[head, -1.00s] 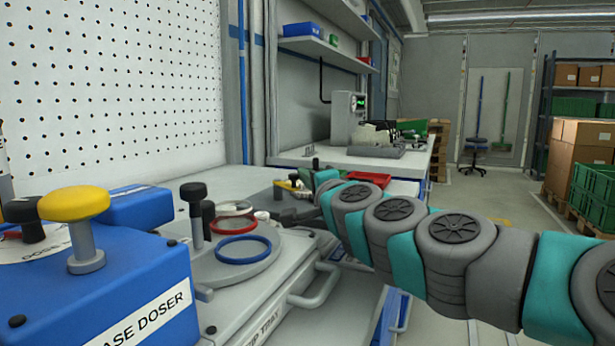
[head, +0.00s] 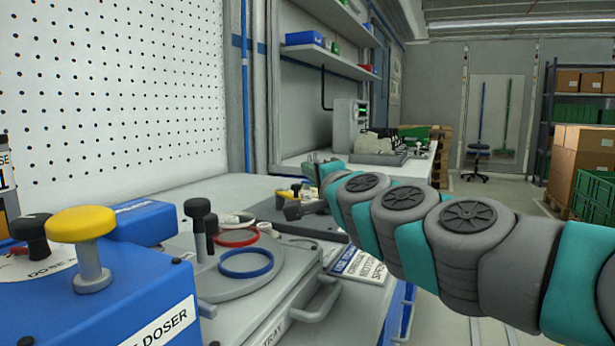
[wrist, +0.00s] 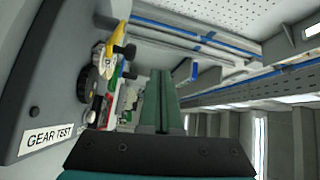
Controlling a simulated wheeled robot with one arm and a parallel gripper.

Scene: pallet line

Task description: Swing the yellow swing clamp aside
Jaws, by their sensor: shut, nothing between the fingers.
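The yellow swing clamp (wrist: 112,47) shows in the wrist view as a yellow arm with black parts near it, on the grey fixture labelled GEAR TEST (wrist: 30,110). In the head view only a small bit of yellow (head: 296,187) shows at the fixture, on the bench beyond the tray. My gripper (wrist: 166,74) has its two green fingers together and empty. In the wrist view it is to the right of the clamp, apart from it. In the head view my arm reaches toward the fixture and my fingers are hard to make out.
A blue grease doser (head: 110,300) with a yellow knob (head: 80,224) stands at the near left. Beside it is a grey tray (head: 285,300) with a red ring (head: 237,237) and a blue ring (head: 246,264). A pegboard wall (head: 110,90) rises behind. The aisle floor at right looks clear.

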